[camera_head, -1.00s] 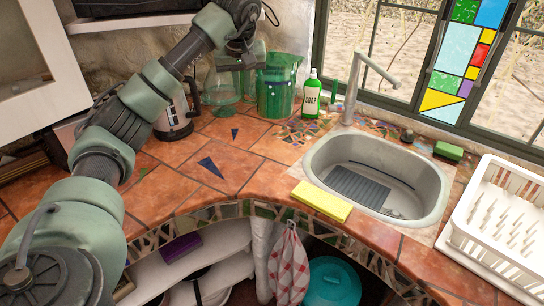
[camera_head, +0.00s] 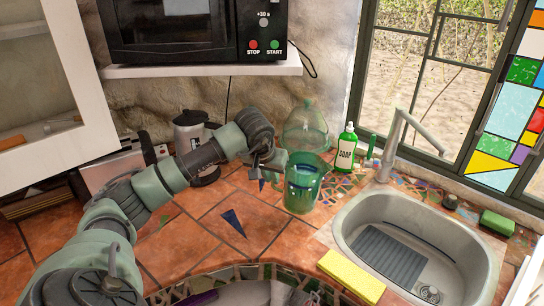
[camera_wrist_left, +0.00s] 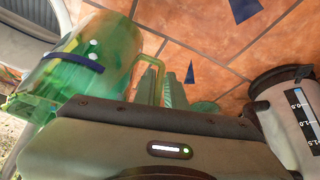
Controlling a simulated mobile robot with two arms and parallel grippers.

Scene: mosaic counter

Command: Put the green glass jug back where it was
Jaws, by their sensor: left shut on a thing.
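The green glass jug (camera_head: 303,188) is upright above or on the tiled counter, in front of a clear green glass vessel. I cannot tell whether its base touches the tiles. My left gripper (camera_head: 270,160) is at the left side of the jug, shut on its handle. In the left wrist view the jug (camera_wrist_left: 95,50) fills the upper left, with its handle (camera_wrist_left: 156,70) running down to the gripper, whose fingers are partly hidden. My right gripper is not in view.
The glass vessel (camera_head: 306,128) stands close behind the jug. A kettle (camera_head: 192,132) stands behind my left arm.

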